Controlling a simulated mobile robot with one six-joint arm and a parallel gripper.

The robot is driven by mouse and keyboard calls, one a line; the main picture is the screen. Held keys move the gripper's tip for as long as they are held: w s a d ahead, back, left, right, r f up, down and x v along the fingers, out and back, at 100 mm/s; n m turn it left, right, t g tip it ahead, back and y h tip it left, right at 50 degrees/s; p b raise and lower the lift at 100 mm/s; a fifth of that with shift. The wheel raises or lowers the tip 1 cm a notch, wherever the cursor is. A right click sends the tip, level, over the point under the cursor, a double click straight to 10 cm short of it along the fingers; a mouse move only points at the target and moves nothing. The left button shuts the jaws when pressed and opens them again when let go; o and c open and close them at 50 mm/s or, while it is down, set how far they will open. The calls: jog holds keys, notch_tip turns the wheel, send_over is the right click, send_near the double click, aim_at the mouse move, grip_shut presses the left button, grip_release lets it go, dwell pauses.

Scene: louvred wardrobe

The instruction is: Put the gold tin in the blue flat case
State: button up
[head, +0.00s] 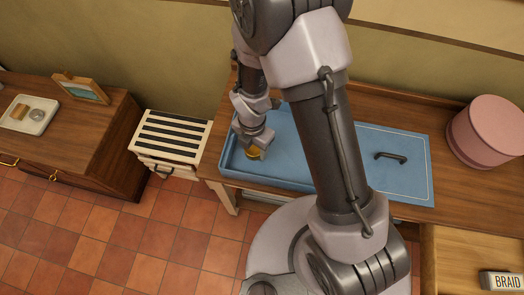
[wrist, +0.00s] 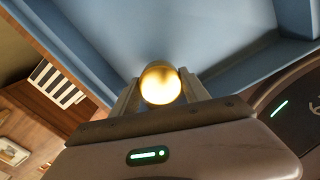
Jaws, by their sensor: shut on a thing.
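The gold tin (wrist: 160,84) is between the two fingers of my gripper (wrist: 160,98), which is shut on it. In the head view the tin (head: 253,153) shows just below my gripper (head: 252,146), over the left part of the blue flat case (head: 284,173). The case lies open on the wooden table, its tray on the left and its lid with a dark handle (head: 391,156) laid flat on the right. In the wrist view the blue floor of the case (wrist: 190,35) fills the background. I cannot tell whether the tin touches the case floor. My arm hides the case's middle.
A pink round box (head: 487,130) stands at the table's right. A striped white cabinet (head: 170,137) stands left of the table. A dresser (head: 85,130) at far left bears a tray (head: 27,114) and a frame (head: 82,88). A BRAID label (head: 502,281) is at lower right.

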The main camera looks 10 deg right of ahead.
aim_at(255, 153)
notch_tip(255, 153, down, 4)
jog(key=shift+f+b, duration=0.25)
jog(key=shift+b, duration=0.4)
jog(key=shift+f, duration=0.15)
jog(key=o, duration=1.4)
